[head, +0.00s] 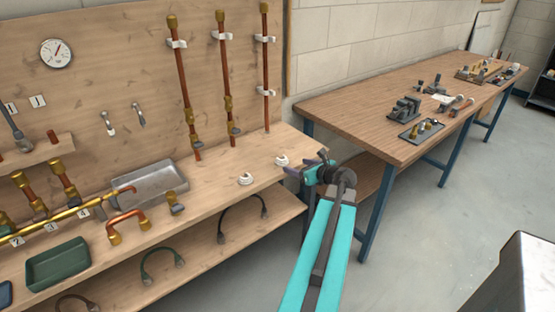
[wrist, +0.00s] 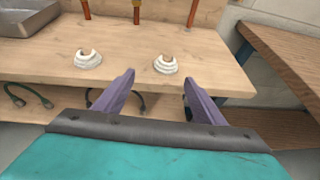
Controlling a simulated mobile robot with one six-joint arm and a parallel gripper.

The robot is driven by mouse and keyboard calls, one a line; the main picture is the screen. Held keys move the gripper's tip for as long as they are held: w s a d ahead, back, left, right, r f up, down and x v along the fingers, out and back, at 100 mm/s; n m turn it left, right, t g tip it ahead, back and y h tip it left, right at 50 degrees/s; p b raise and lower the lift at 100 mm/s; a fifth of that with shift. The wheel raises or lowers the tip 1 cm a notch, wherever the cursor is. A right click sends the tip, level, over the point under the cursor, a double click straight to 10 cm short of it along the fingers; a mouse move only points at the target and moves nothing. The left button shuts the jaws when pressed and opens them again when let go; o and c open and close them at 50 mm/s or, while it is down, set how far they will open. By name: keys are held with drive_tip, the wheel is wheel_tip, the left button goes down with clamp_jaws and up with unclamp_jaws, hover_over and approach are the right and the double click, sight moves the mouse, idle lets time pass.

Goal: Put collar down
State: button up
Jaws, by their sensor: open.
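Two white, ring-shaped pieces that look like collars sit on the wooden bench near its front edge. One white collar (head: 245,178) is on the left and the other white collar (head: 282,161) is close to my fingers. In the wrist view, the left collar (wrist: 87,61) and the right collar (wrist: 165,66) both rest on the bench top, apart from each other. My gripper (head: 306,164) is open and empty. In the wrist view its purple fingers (wrist: 157,92) are spread wide, and the right collar shows beyond the gap between them. I see no contact with either collar.
Upright copper pipes (head: 224,85) are clipped to the back board. A grey metal tray (head: 152,182), a copper bend (head: 128,224) and a green tray (head: 58,264) lie to the left. A second table (head: 345,110) stands right of the bench. Bench top around the collars is clear.

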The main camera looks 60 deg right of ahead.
drive_tip(key=shift+s+d+r+p, duration=0.3)
drive_tip(key=shift+s+d+r, duration=0.05)
drive_tip(key=shift+s+r, duration=0.15)
drive_tip(key=shift+w, duration=0.15)
drive_tip(key=shift+p+x, duration=0.7)
drive_tip(key=shift+x, duration=3.55)
drive_tip(key=shift+w+d, duration=0.1)
drive_tip(key=shift+d, duration=0.05)
drive_tip(key=shift+d+p+x, duration=0.2)
drive_tip(key=shift+p+x, duration=0.45)
drive_tip(key=shift+x, duration=1.7)
drive_tip(key=shift+f, duration=0.1)
drive_tip(key=shift+c, duration=0.3)
drive_tip(key=c, duration=1.1)
